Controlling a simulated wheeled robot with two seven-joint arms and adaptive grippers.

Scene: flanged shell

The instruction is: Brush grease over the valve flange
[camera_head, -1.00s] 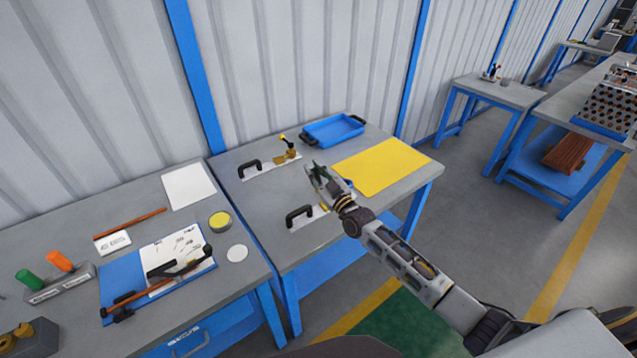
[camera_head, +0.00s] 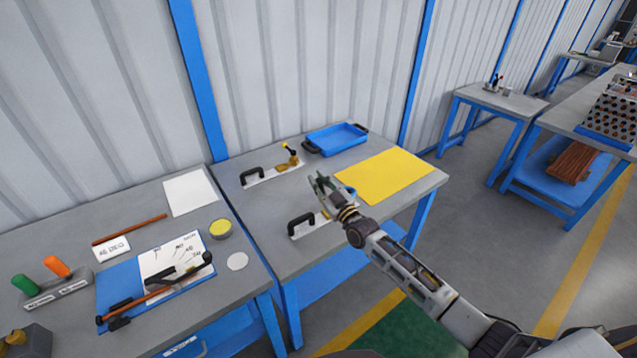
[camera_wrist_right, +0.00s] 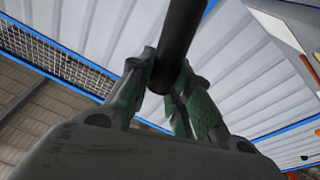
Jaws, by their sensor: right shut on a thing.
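My right gripper (camera_head: 322,186) is above the middle table, beside the yellow sheet. In the right wrist view its green-padded fingers (camera_wrist_right: 168,88) are shut on a dark round rod (camera_wrist_right: 180,35). The rod's far end is out of that view, and I cannot tell what it belongs to. A far brass valve (camera_head: 288,163) stands on a white plate with a black handle. A similar nearer plate (camera_head: 303,230) with a black handle (camera_head: 299,222) lies beside my gripper, which partly hides its right end. A round tin with yellow content (camera_head: 220,228) stands on the left table. My left gripper is not in view.
A blue tray (camera_head: 336,139) is at the back of the middle table, with a yellow sheet (camera_head: 385,176) at right. The left table holds a blue folder (camera_head: 118,284) with a tool across it, a brown stick (camera_head: 130,229) and a white disc (camera_head: 238,261).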

